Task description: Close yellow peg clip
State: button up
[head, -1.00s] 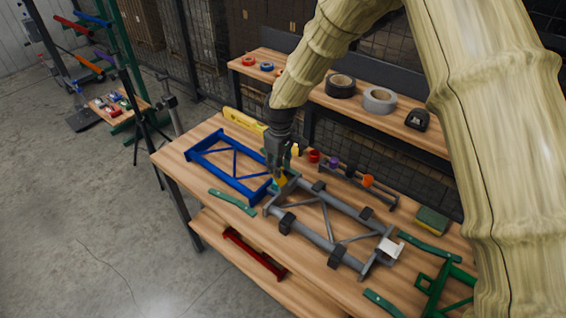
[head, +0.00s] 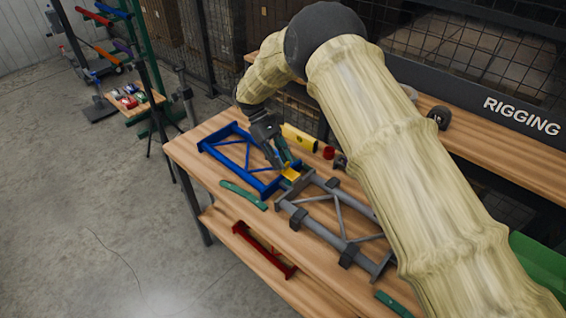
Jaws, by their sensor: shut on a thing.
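The yellow peg clip (head: 291,174) sits at the left end of the grey frame (head: 342,217), where that frame meets the blue frame (head: 235,165). My gripper (head: 287,166) reaches down to it from the upper left, with its fingers closed around its upper part. The clip shows only as a small yellow patch, partly hidden by the fingers. I cannot tell from this view how far the clip is closed.
A green strip (head: 243,195) lies in front of the blue frame. A yellow level (head: 299,138) and a red cup (head: 328,153) stand behind. My arm hides the bench's right part.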

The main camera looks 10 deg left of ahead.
jog(key=shift+w+a+f+g+h+b, duration=0.15)
jog(key=shift+f+g+h+b, duration=0.15)
jog(key=shift+f+h+b, duration=0.15)
dwell(0.3)
jog(key=o, duration=1)
jog(key=shift+o, duration=0.2)
jog(key=shift+r, duration=0.1)
jog(key=v, duration=1.2)
